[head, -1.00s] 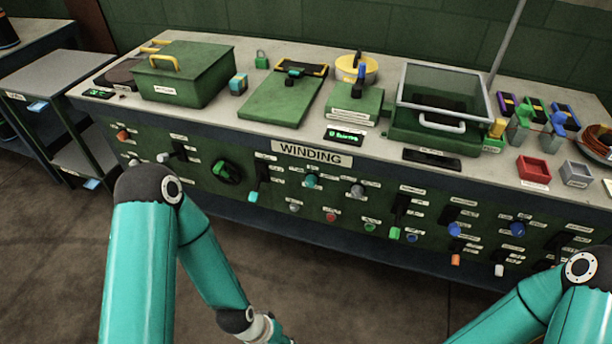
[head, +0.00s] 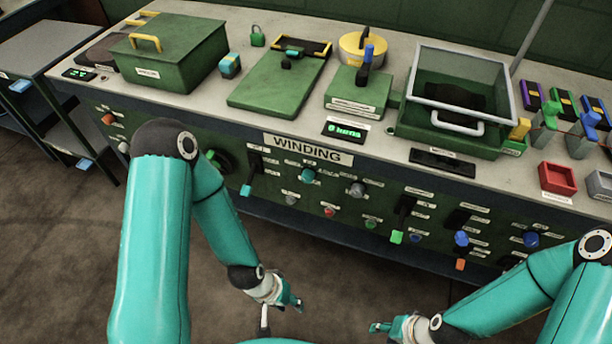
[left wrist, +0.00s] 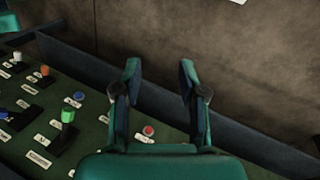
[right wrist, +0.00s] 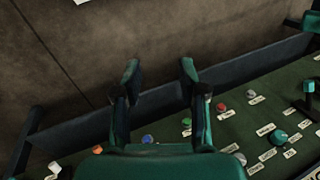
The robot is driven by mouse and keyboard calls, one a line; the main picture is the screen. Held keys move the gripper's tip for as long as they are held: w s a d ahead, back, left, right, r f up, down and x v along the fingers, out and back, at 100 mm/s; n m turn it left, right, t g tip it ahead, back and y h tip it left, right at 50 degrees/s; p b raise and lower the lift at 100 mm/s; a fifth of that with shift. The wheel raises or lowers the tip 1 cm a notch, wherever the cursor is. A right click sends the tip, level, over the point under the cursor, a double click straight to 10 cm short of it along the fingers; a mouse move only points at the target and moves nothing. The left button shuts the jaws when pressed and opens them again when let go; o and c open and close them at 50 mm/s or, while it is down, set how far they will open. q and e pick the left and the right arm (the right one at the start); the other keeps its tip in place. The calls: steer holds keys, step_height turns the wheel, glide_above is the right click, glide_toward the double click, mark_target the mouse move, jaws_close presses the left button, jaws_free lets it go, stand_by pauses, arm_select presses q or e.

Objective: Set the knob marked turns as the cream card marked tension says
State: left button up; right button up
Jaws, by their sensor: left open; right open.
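The green panel under the bench sign WINDING carries several knobs: a teal knob (head: 307,175), a grey knob (head: 357,188) and a blue knob (head: 530,239). A green knob (head: 215,160) is partly hidden behind my left arm. Their small labels are too small to read, so I cannot tell which is marked turns. I cannot make out a cream card marked tension. My left gripper (head: 290,301) is open and empty, in front of and below the panel; its fingers also show in the left wrist view (left wrist: 160,72). My right gripper (head: 383,328) is open and empty, lower right; the right wrist view shows its spread fingers (right wrist: 160,72).
A small display (head: 345,131) with green lettering sits on the bench edge. A clear-lidded box (head: 455,95), a green chest (head: 175,60) and a red tray (head: 557,178) stand on top. The floor before the panel is clear.

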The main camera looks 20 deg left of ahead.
mark_target(306, 180)
arm_select(q)
steer(key=shift+d, duration=0.1)
arm_select(e)
steer(key=shift+s+d, duration=0.1)
